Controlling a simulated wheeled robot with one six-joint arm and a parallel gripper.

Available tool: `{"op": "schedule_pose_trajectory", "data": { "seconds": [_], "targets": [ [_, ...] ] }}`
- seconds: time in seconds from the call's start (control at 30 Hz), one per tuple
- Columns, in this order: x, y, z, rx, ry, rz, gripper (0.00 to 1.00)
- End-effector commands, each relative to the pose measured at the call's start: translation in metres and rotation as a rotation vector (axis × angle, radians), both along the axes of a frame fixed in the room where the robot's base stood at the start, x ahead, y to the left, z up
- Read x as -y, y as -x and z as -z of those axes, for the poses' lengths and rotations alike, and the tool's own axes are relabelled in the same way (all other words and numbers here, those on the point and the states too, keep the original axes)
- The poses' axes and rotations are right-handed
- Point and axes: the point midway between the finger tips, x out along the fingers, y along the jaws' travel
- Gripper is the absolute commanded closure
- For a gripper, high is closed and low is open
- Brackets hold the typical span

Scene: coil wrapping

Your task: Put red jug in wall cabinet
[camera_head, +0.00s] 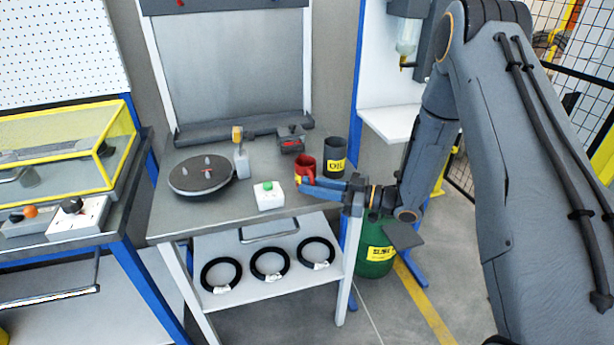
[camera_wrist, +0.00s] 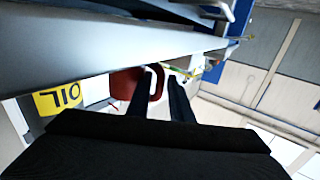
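The red jug (camera_head: 306,168) stands on the grey workbench (camera_head: 225,214), near its right front corner and left of the dark OIL container (camera_head: 335,156). My gripper (camera_head: 306,183) is low at the bench's right side, its fingers pointing left at the jug. In the wrist view the red jug (camera_wrist: 126,86) is close ahead, with its handle between the fingers of my gripper (camera_wrist: 162,80). A gap shows between the fingers, so they look open; contact with the handle cannot be told. I cannot make out a wall cabinet for certain.
A white box with a green button (camera_head: 268,195) stands left of my fingers. A round dark turntable (camera_head: 202,175) and a bottle (camera_head: 242,162) are farther left. A white side shelf (camera_head: 393,122) is at the right. A green barrel (camera_head: 374,250) stands below my wrist.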

Motion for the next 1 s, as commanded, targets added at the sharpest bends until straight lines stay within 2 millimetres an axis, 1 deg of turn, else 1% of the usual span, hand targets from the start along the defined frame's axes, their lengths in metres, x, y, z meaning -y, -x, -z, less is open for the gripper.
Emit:
{"op": "schedule_pose_trajectory", "data": {
  "seconds": [0.03,0.1,0.13,0.67,0.87,1.0],
  "targets": [
    [0.0,0.0,0.0,0.0,0.0,0.0,0.86],
    [0.0,0.0,0.0,0.0,0.0,0.0,0.97],
    [0.0,0.0,0.0,0.0,0.0,0.0,1.0],
    [0.001,-0.001,-0.004,0.002,0.001,0.0,1.0],
    [0.001,-0.001,-0.014,0.003,0.001,0.0,1.0],
    [0.001,-0.001,-0.026,0.003,0.001,0.0,1.0]
  ]
}}
